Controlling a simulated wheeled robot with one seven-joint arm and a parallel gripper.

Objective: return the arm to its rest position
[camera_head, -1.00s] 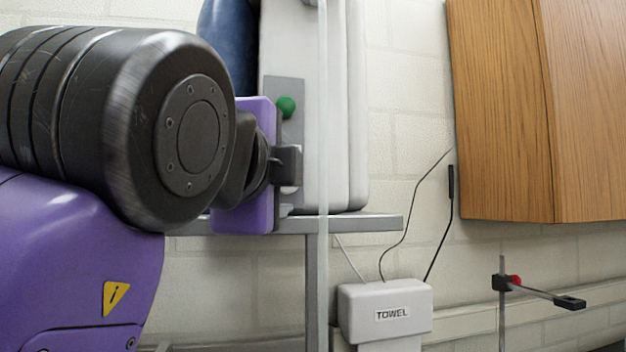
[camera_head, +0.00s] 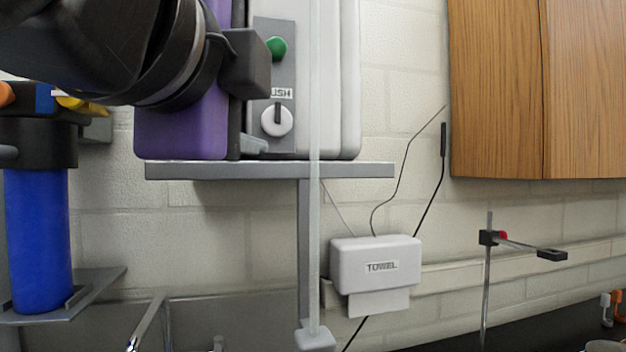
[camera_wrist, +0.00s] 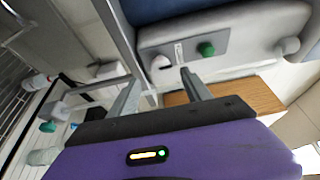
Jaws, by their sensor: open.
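My arm, in black and purple, crosses the upper left of the head view in front of a white wall unit. The purple body of my gripper shows in the wrist view, with its two grey fingers (camera_wrist: 160,92) spread apart and nothing between them. In the head view the wrist and gripper body (camera_head: 185,120) are up close to the unit's grey panel; the fingertips are hard to make out there. The panel carries a green button (camera_head: 276,48) and a white knob (camera_head: 277,119). The green button also shows beyond the fingers in the wrist view (camera_wrist: 206,49).
A grey shelf (camera_head: 350,170) runs under the unit. A clear vertical tube (camera_head: 314,240) hangs in front of it. A towel dispenser (camera_head: 350,262), wooden cabinet (camera_head: 495,100) and clamp stand (camera_head: 487,280) are to the right. A blue cylinder (camera_head: 38,240) stands at the left.

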